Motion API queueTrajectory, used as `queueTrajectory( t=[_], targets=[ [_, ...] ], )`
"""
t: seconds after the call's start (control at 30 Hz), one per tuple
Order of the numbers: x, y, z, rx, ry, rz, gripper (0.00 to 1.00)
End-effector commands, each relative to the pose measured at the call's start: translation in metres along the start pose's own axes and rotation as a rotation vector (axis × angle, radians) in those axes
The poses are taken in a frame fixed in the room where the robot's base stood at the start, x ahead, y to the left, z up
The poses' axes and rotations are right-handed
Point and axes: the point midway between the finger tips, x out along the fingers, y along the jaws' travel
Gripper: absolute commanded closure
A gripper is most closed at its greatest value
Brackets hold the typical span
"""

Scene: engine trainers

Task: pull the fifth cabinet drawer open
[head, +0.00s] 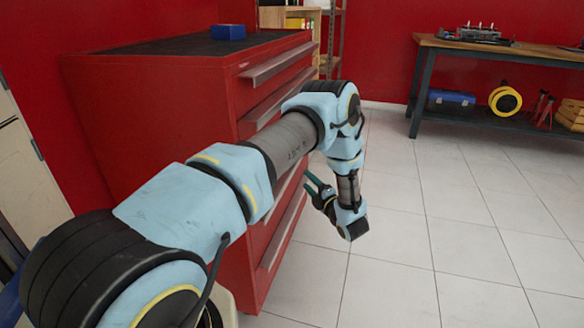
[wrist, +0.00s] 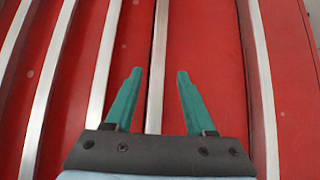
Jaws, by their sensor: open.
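The red cabinet (head: 135,120) stands at the left in the head view, with wide drawers and long pale bar handles on its front. The drawers look shut. My gripper (head: 309,183) is open and points at the lower part of this front; my arm hides several drawers. In the wrist view the front looks turned sideways, and the handles run up the picture. My open gripper (wrist: 160,72) has its two teal fingers on either side of one handle (wrist: 159,45), with nothing gripped. I cannot tell whether this is the fifth drawer's handle, or whether the fingers touch anything.
A blue box (head: 228,32) sits on the cabinet top. A shelf unit (head: 330,40) stands behind the cabinet. A workbench (head: 500,49) with tools and a yellow reel (head: 505,101) is at the back right. The tiled floor (head: 440,220) before the drawers is clear.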

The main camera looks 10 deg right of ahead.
Motion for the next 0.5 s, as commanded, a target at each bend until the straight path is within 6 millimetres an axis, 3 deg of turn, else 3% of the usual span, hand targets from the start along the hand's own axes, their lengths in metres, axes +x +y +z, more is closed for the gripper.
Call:
queueTrajectory(
  t=[0.3,0.5],
  targets=[
    [0.059,0.001,-0.001,0.0,0.002,0.002,0.45],
    [0.086,0.0,0.0,0.001,0.0,0.001,0.45]
  ],
)
